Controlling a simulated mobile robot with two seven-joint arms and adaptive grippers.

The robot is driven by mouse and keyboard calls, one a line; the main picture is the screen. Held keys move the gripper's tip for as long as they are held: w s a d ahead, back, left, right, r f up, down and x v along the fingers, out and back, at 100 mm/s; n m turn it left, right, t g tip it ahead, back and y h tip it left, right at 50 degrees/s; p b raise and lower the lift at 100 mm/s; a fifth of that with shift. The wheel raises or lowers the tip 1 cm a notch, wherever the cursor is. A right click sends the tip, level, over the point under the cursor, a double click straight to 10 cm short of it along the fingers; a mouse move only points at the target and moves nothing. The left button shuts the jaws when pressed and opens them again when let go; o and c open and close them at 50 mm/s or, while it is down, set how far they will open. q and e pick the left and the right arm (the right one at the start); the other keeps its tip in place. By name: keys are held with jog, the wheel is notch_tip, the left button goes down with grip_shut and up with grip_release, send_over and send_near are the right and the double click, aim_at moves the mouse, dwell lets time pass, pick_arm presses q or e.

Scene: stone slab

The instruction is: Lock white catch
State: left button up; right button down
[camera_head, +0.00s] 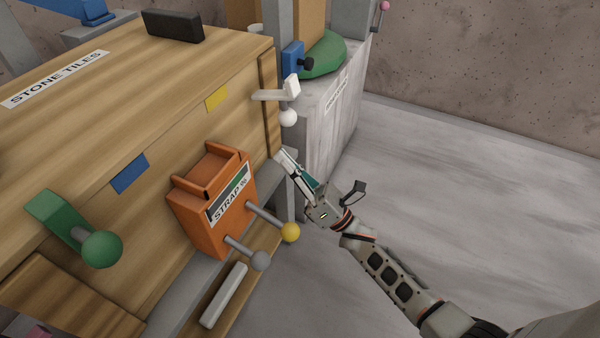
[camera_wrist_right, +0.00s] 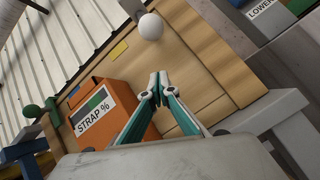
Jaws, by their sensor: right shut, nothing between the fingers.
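The white catch (camera_head: 276,95) is on the right end of the wooden crate's front, a pale lever with a white ball knob (camera_head: 289,117) hanging at its outer end. The knob also shows near the top of the right wrist view (camera_wrist_right: 151,27). My right gripper (camera_head: 281,155) is shut and empty, below the knob and apart from it in the head view. In the right wrist view its closed fingertips (camera_wrist_right: 159,77) point toward the wooden front, below the knob. My left gripper is not in view.
A green-knobbed handle (camera_head: 102,249) is farther left. A grey block (camera_head: 335,115) stands behind. Bare floor lies to the right.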

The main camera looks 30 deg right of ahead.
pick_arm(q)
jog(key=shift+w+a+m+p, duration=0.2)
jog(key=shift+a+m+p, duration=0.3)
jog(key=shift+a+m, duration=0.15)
pick_arm(e)
jog(key=r, duration=0.1)
jog(key=w+d+r, duration=0.1)
jog(key=r, duration=0.2)
jog(key=shift+w+d+r, duration=0.2)
jog(key=shift+w+r, duration=0.15)
jog(key=shift+w, duration=0.05)
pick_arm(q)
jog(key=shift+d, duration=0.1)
